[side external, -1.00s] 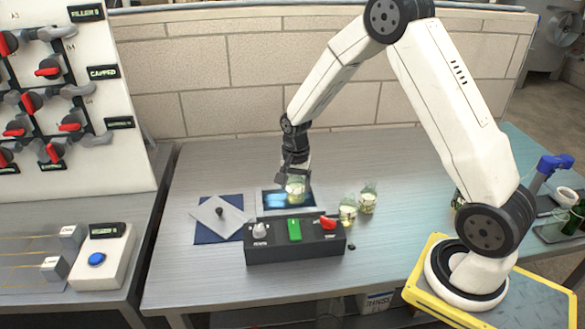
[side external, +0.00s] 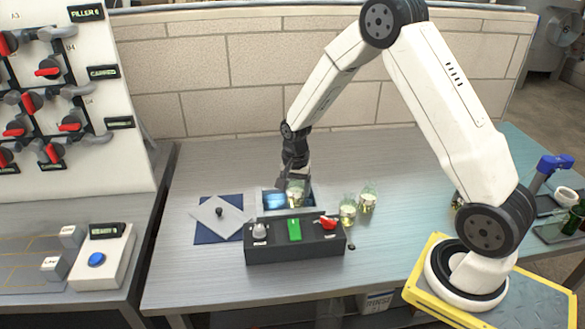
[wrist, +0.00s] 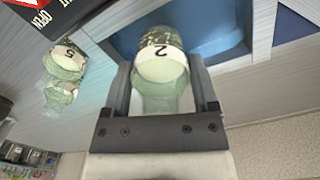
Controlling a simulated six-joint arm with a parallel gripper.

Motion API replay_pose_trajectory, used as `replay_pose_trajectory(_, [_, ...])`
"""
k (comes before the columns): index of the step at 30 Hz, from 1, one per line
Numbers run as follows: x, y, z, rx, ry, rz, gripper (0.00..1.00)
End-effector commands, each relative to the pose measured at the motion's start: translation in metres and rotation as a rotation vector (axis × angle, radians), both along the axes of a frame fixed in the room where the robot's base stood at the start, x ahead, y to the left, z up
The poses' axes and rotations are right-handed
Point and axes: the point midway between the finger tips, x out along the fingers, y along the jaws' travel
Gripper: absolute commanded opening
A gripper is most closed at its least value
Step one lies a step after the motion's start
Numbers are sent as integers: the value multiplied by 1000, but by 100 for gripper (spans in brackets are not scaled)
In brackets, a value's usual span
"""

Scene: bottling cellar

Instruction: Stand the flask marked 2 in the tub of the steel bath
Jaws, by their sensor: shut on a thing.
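The flask marked 2 (wrist: 160,68) is pale green glass with a white label and a dark speckled band. My gripper (side external: 295,185) is shut on it, with one finger on each side in the wrist view. The steel bath (side external: 264,213) is set in the bench behind a dark control box. Its blue-lined tub (wrist: 122,42) lies beyond the flask in the wrist view. In the side view the flask (side external: 296,196) is upright over the right part of the tub opening, low down. Its base is hidden, so I cannot tell whether it touches the tub floor.
A grey lid with a black knob (side external: 220,213) lies on a blue mat to the left. Two similar flasks (side external: 348,211) (side external: 368,199) stand close on the right; one (wrist: 68,62) is marked 5.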

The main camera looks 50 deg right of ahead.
Motion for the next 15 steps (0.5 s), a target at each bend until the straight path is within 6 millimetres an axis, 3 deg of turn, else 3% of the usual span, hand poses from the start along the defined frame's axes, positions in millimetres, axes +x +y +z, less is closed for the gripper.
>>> replay_pose_trajectory(15, [0,0,-4,0,0,0,6])
